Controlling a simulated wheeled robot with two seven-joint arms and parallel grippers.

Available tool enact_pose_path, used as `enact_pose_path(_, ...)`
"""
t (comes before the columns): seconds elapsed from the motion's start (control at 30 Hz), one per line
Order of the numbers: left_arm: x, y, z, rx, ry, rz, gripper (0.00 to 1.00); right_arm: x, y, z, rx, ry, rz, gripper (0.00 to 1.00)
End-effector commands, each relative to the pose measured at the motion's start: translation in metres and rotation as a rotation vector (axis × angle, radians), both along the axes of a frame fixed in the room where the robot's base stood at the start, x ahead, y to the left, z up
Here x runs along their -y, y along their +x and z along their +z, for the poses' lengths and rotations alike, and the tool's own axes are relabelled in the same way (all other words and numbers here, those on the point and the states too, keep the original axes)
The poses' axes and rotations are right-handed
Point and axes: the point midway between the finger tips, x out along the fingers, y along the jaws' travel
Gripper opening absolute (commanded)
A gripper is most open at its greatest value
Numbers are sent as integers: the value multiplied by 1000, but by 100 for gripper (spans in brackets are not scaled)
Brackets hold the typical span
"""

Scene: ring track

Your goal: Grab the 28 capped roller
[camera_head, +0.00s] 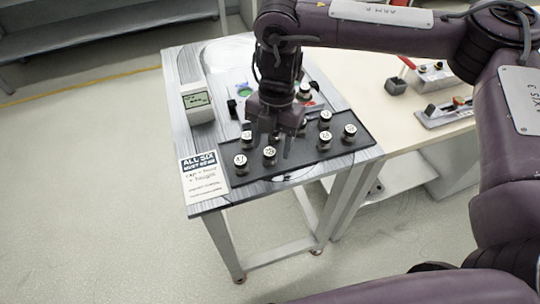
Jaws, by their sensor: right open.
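Several dark rollers with round white caps stand upright on a black tray (305,167) on the small table. The cap numbers are too small to read surely, so I cannot tell which is the 28 capped roller. One roller (270,155) with a slightly yellowish cap is at the front, beside another roller (240,161) at the front left. More stand to the right, including one roller (325,139) and one at the right end (349,132). My right gripper (273,141) is open, pointing down over the tray just behind the front rollers, and hides part of the tray. My left gripper is out of view.
A grey device with a green display (197,103) stands at the table's left, with a printed card (203,178) at its front left corner. A cream bench (410,125) at the right holds a dark cube (395,86) and fixtures. The floor on the left is clear.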

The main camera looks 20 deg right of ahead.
Motion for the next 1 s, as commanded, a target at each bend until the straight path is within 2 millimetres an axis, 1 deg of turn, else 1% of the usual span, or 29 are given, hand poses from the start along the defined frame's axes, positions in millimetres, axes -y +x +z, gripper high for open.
enact_pose_path(0.03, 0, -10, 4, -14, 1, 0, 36, -1, -3, -7, -3, -3, 3, 56)
enact_pose_path(0.1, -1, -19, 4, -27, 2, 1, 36, -3, -5, -18, -3, -3, 1, 56)
enact_pose_path(0.17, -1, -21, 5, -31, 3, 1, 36, -4, -5, -25, -3, -2, -1, 56)
enact_pose_path(0.3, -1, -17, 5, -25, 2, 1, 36, -4, -5, -33, 0, -2, -1, 56)
enact_pose_path(0.47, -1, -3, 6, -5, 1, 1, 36, -5, -5, -33, 1, -1, 0, 56)
enact_pose_path(0.5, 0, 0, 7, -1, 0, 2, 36, -5, -5, -33, 1, -1, 0, 55)
enact_pose_path(0.63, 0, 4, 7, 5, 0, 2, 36, -5, -5, -33, 1, -1, 0, 38)
enact_pose_path(0.8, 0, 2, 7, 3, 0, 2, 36, -5, -5, -33, 0, -1, 0, 16)
enact_pose_path(0.9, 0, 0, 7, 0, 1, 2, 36, -5, -5, -33, 1, -1, 1, 4)
enact_pose_path(1.0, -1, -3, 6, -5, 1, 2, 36, -5, -5, -33, 1, -1, 1, 4)
